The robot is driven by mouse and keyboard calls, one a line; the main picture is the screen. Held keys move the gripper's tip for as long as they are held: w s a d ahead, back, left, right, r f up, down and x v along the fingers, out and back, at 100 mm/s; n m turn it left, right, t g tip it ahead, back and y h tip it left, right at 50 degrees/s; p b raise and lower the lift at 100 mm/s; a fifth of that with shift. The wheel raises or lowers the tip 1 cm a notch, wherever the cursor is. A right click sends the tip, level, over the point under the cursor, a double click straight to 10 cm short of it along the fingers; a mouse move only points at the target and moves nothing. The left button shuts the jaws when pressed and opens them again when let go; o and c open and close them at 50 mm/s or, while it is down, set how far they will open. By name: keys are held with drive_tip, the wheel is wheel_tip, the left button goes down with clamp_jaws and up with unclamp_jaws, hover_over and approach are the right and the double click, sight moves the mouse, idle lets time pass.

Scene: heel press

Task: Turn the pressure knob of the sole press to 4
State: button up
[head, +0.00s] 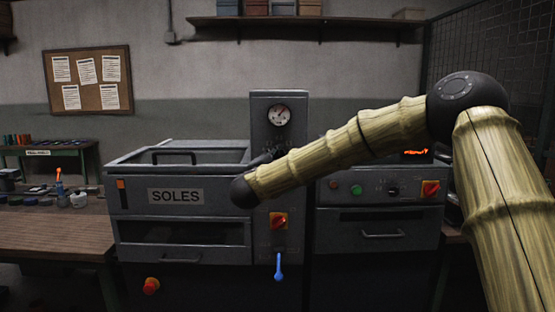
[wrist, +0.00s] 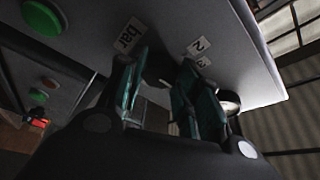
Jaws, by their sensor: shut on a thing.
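The sole press stands mid-picture in the head view, with a SOLES sign (head: 176,196) on its left part and a grey control column (head: 293,98). A round gauge (head: 279,115) sits high on the column. A "bar" label (wrist: 129,36) and a "2" mark (wrist: 199,46) show by the fingers. The knob's pointer and current setting are hidden.
A red-and-yellow switch (head: 278,221) and a blue lever (head: 279,267) sit low on the column. A second machine (head: 377,231) with buttons and a red switch (head: 430,188) stands close right. A wooden bench (head: 50,232) is at left.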

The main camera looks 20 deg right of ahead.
drive_tip(key=o, duration=1)
drive_tip(key=shift+d, duration=0.1)
drive_tip(key=shift+o, duration=0.2)
drive_tip(key=v, duration=1.2)
drive_tip(key=shift+f, duration=0.1)
